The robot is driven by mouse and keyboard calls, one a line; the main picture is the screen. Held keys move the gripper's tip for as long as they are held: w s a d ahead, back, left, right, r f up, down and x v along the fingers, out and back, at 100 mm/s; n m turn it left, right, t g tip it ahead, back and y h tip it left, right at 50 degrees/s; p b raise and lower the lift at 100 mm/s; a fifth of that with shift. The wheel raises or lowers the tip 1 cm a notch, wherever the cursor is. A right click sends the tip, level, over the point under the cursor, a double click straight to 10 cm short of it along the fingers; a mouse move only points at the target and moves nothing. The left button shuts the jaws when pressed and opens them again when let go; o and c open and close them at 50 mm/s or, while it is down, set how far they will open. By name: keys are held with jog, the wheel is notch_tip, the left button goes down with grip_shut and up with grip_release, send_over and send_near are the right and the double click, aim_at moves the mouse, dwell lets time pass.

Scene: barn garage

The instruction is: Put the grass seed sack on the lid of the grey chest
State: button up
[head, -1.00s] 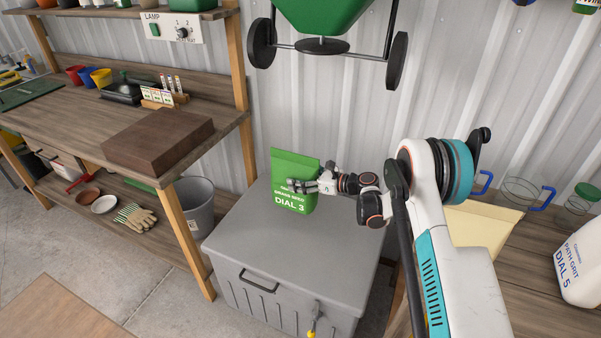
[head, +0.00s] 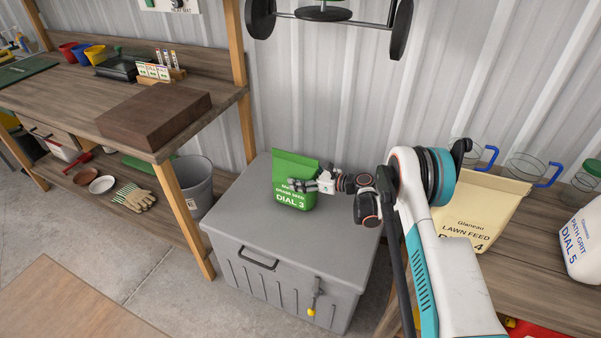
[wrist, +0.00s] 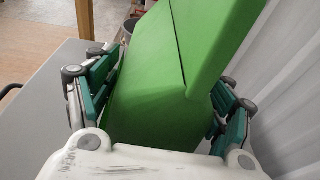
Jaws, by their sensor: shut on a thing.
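The green grass seed sack (head: 293,182), marked "DIAL 3", is upright at the rear of the grey chest's closed lid (head: 262,221). My gripper (head: 301,185) is shut on the sack, reaching it from the right. In the wrist view the sack (wrist: 165,80) fills the space between the two finger pads. The sack's base looks to be at or just above the lid; I cannot tell whether it touches.
A workbench with a brown block (head: 154,115) stands left of the chest, with a grey bucket (head: 192,184) between. A lawn feed sack (head: 478,210) and a path grit jug (head: 584,240) stand on the right bench. The lid's front is clear.

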aim_at(316, 178)
dwell(0.3)
jog(key=o, duration=2.1)
jog(key=shift+s+d+r+p, duration=0.25)
jog(key=shift+d+p, duration=0.1)
jog(key=shift+d, duration=0.25)
jog(key=p+v, duration=0.2)
jog(key=v, duration=0.4)
jog(key=shift+s+d, duration=0.1)
